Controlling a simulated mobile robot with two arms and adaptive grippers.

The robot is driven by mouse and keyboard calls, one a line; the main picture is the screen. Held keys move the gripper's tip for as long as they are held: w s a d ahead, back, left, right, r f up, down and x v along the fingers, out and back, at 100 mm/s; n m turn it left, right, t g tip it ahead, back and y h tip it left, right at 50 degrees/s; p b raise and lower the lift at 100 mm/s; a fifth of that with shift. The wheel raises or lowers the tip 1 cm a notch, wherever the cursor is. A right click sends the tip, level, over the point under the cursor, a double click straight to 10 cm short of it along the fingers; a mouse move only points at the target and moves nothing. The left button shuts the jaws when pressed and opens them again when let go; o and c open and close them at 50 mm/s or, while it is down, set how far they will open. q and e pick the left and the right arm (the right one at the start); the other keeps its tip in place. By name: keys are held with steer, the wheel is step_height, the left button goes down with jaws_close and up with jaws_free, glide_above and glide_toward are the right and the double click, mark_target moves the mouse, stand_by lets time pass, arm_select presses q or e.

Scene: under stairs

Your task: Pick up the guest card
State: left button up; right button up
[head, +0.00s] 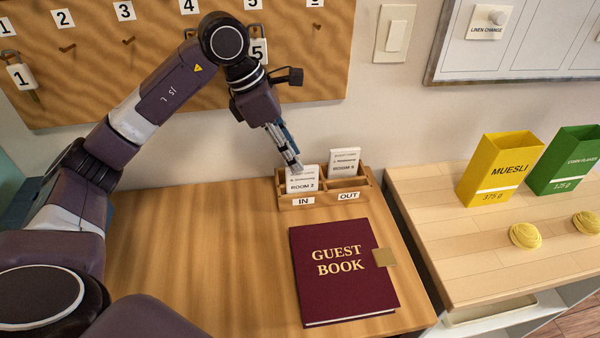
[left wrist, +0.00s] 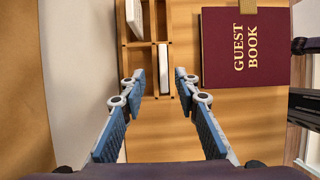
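A white guest card (head: 303,182) marked ROOM stands in the IN compartment of a wooden card holder (head: 322,198). A second white card (head: 344,161) stands in the OUT compartment. My left gripper (head: 294,167) comes down from above at the IN card, its fingers partly in front of the card's upper left. In the left wrist view the gripper (left wrist: 161,84) is open, one finger on each side of the thin top edge of the IN card (left wrist: 163,66), with gaps visible. The OUT card (left wrist: 133,18) lies beyond the fingertips. My right gripper is not in view.
A dark red guest book (head: 342,270) lies in front of the holder. The wooden desk (head: 190,260) is clear to the left. A board with numbered hooks (head: 100,75) hangs behind. A yellow muesli box (head: 500,168) and a green box (head: 568,160) stand on the right counter.

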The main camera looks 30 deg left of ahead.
mark_target(302, 176)
arm_select(q)
steer(key=shift+d+f, duration=0.4)
steer(key=shift+f, duration=0.45)
steer(key=p+x, duration=0.2)
steer(key=x, duration=0.2)
steer(key=shift+s+f, duration=0.1)
steer(key=shift+f, duration=0.45)
steer(key=shift+c, duration=0.3)
jaws_close()
